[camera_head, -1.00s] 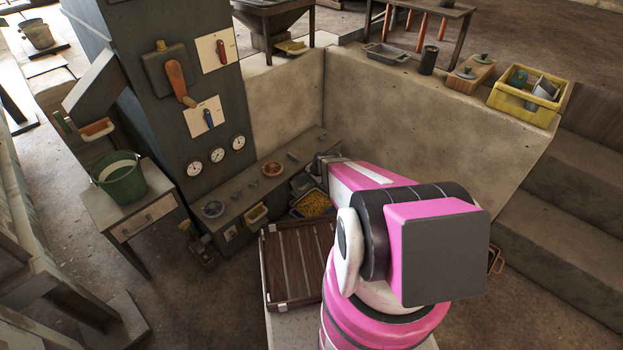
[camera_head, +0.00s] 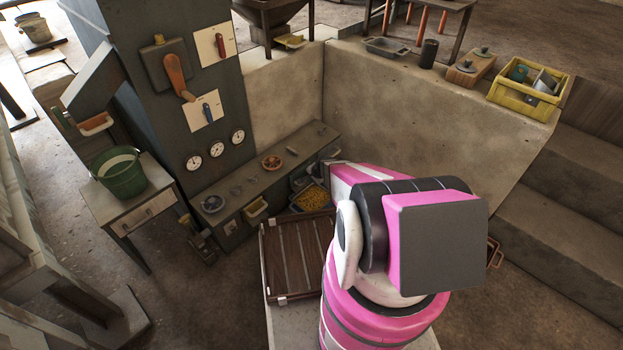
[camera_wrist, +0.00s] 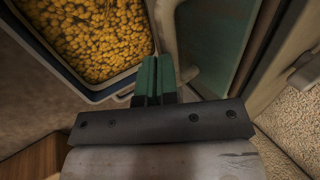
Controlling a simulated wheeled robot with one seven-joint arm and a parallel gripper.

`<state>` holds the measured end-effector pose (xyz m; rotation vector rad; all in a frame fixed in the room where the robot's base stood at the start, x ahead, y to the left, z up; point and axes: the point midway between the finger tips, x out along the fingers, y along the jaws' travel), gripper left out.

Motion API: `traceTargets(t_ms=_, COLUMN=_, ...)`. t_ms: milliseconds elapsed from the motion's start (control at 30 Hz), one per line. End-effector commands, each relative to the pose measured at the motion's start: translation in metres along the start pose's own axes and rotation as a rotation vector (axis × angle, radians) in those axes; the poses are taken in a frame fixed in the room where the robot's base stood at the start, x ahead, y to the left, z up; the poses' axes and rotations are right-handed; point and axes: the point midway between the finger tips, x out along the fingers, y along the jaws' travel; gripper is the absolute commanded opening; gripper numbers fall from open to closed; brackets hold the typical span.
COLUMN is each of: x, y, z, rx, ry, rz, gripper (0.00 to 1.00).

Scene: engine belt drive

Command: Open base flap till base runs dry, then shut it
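A blue-rimmed tray of yellow grain (camera_head: 310,199) stands on the floor below the end of the low ledge. It also fills the upper left of the wrist view (camera_wrist: 88,35). My gripper shows in the wrist view as two green fingers (camera_wrist: 157,80) side by side, nearly touching. I cannot make out which part is the base flap. In the head view my arm hides most of the gripper.
A grey panel with an orange lever (camera_head: 176,75), switches and gauges stands at left. A slatted wooden pallet (camera_head: 290,258) lies before the tray. A concrete wall (camera_head: 420,110) closes the right side. A green bucket (camera_head: 120,174) stands on a side table.

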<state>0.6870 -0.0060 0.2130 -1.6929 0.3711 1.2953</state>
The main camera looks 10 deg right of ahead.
Motion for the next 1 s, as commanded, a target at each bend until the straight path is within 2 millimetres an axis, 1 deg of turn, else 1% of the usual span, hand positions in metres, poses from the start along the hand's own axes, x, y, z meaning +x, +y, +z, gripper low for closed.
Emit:
traceTargets(t_ms=100, x=0.007, y=0.001, z=-0.001, rx=-0.001, ry=0.000, rz=0.001, gripper=0.00)
traceTargets(t_ms=300, x=0.012, y=0.001, z=0.000, rx=0.000, ry=0.000, rz=0.001, gripper=0.00)
traceTargets(t_ms=1000, x=0.016, y=0.002, z=0.000, rx=0.000, ry=-0.002, rz=0.002, gripper=0.00)
